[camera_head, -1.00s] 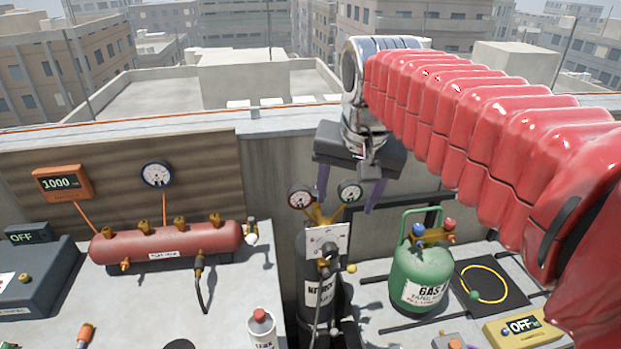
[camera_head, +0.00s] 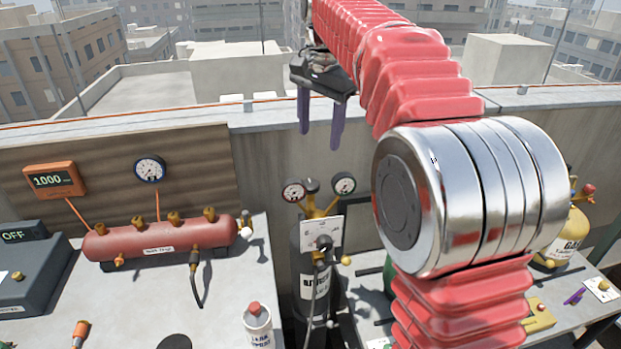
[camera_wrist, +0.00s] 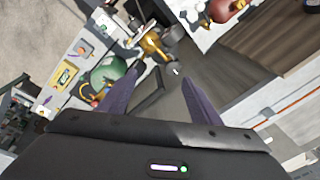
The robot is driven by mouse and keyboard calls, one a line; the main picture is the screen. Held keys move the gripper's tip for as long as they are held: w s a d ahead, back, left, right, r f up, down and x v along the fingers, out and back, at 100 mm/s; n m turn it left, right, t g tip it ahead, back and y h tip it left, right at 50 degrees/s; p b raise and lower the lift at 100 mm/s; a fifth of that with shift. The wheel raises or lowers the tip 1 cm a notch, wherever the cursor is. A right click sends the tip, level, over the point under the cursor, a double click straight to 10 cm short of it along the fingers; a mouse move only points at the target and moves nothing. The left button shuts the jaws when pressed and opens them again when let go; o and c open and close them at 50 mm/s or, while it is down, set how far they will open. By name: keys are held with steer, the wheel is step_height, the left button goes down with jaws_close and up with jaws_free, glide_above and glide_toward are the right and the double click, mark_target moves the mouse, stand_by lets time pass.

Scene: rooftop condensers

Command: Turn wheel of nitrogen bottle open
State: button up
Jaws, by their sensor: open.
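The nitrogen bottle (camera_head: 308,268) is a dark upright cylinder with a white label, standing between two tables in the head view. Two round gauges (camera_head: 293,191) and brass fittings sit at its top. A small dark round part between the gauges, probably the wheel (camera_head: 312,186), shows only partly. My gripper (camera_head: 319,140) is open and empty, with two purple fingers pointing down above and apart from the gauges. In the wrist view my gripper (camera_wrist: 160,72) has its fingers spread, with the brass fittings (camera_wrist: 151,46) beyond the tips.
A red manifold (camera_head: 160,238) stands on the left table, with a leak spray can (camera_head: 257,325) at its front edge. A concrete parapet (camera_head: 270,155) runs behind. A yellow gas bottle (camera_head: 571,230) stands at right. My arm hides most of the green bottle (camera_wrist: 108,74).

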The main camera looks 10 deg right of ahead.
mark_target(311, 183)
steer(key=w+f+m+g, duration=0.1)
steer(key=w+f+m, duration=0.3)
steer(key=w, duration=0.6)
step_height(311, 183, down, 2)
steer(key=shift+f+m+g, duration=0.1)
steer(key=shift+m+g, duration=0.3)
steer(key=shift+d+f, duration=0.1)
steer(key=shift+f, duration=6.75)
steer(key=shift+c, duration=0.4)
steer(key=c, duration=0.9)
steer(key=shift+d, duration=0.15)
steer(key=shift+c, duration=0.3)
